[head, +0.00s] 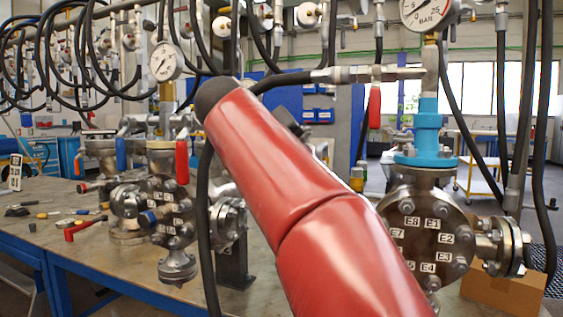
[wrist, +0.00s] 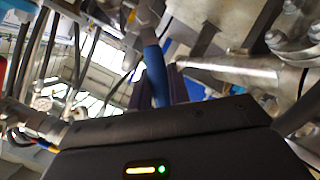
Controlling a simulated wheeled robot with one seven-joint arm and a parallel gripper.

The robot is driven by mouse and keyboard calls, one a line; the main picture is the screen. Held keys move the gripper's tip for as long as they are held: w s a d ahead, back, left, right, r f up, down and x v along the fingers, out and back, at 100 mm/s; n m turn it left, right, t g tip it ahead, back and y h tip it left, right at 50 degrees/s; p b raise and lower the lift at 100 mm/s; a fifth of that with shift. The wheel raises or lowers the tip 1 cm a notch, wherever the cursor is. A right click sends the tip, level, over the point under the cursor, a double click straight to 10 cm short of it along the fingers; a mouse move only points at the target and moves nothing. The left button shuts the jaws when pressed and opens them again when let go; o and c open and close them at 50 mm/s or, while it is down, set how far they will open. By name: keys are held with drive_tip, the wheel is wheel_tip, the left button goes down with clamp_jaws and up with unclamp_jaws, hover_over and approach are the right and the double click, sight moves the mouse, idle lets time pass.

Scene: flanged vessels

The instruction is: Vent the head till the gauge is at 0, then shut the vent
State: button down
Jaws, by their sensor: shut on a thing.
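In the wrist view my gripper (wrist: 158,84) is shut on a blue lever handle (wrist: 154,62), with its dark fingers on either side. My gripper is hidden in the head view. There, a gauge (head: 428,9) marked BAR is cut off by the top edge, above a vessel head (head: 420,235) labelled E1 to E8; I cannot read its pressure. A second gauge (head: 166,61) stands over the left vessel (head: 165,210), too small to read. A blue handle (head: 121,152) and a red handle (head: 182,161) hang by it. Another red handle (head: 375,107) hangs at the centre right.
Black hoses (head: 90,60) hang across the back and at the right edge. Loose tools, including a red-handled one (head: 84,228), lie on the bench (head: 50,240) at left. A cardboard box (head: 505,293) sits at lower right. In the wrist view metal pipework (wrist: 250,72) is close to my gripper.

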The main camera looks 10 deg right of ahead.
drive_tip(key=shift+s+d+r+m+t+y+b, duration=0.25)
drive_tip(key=shift+s+d+m+t+y+b, duration=0.15)
drive_tip(key=shift+m, duration=0.2)
drive_tip(key=shift+s+d+r+m+t+y+b, duration=0.2)
drive_tip(key=shift+s+d+r+m+y+b, duration=0.05)
drive_tip(key=shift+d+m+y, duration=0.3)
drive_tip(key=shift+s+d+r+m+t+y+b, duration=0.15)
drive_tip(key=shift+s+d+m+t+y+b, duration=0.25)
drive_tip(key=shift+d+m+b, duration=0.25)
drive_tip(key=shift+s+d+r+m+t+y+b, duration=0.15)
drive_tip(key=shift+s+d+m+t+y+b, duration=0.3)
drive_tip(key=shift+m, duration=0.35)
drive_tip(key=shift+w+a, duration=0.1)
drive_tip(key=c, duration=1.3)
unclamp_jaws()
drive_tip(key=shift+r, duration=0.1)
drive_tip(key=v, duration=0.7)
drive_tip(key=shift+s+a+r, duration=0.1)
drive_tip(key=shift+s+a, duration=0.05)
drive_tip(key=shift+s, duration=0.2)
